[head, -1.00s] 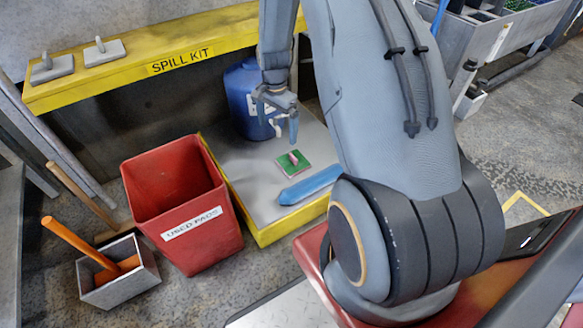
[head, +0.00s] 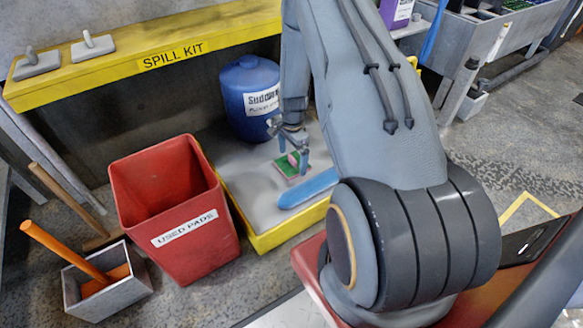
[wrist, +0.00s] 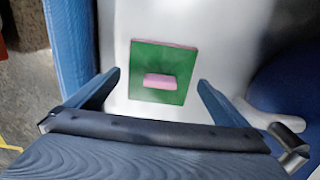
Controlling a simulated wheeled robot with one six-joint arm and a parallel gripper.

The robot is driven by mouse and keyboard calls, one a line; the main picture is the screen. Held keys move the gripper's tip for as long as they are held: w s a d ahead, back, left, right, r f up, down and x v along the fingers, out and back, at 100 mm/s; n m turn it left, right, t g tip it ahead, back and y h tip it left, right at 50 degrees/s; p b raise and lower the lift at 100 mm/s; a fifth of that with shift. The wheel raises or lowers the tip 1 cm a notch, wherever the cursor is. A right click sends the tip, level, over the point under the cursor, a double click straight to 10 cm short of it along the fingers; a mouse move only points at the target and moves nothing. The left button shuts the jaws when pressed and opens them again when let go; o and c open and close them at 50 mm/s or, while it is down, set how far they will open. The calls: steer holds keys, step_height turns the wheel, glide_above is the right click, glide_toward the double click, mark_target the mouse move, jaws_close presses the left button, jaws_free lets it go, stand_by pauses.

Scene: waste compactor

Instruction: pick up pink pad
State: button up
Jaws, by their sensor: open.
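The pink pad (head: 291,167) lies on the pale surface of a low yellow-edged tray (head: 258,237). Its top is green, with a pink edge and a pink raised grip; it also shows in the wrist view (wrist: 172,60). My gripper (head: 294,160) is open just above the pad and partly covers it in the head view. In the wrist view my open fingers (wrist: 157,84) stand either side of the pad's near part, apart from it, with the pink grip between them. Nothing is held.
A blue boom (head: 306,188) lies close beside the pad, in front. A blue jug (head: 250,98) stands behind. A red "USED PADS" bin (head: 185,238) is left of the tray. A yellow "SPILL KIT" shelf (head: 120,66) overhangs the back left with two grey handled pads.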

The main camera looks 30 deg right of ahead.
steer(key=shift+f, duration=0.85)
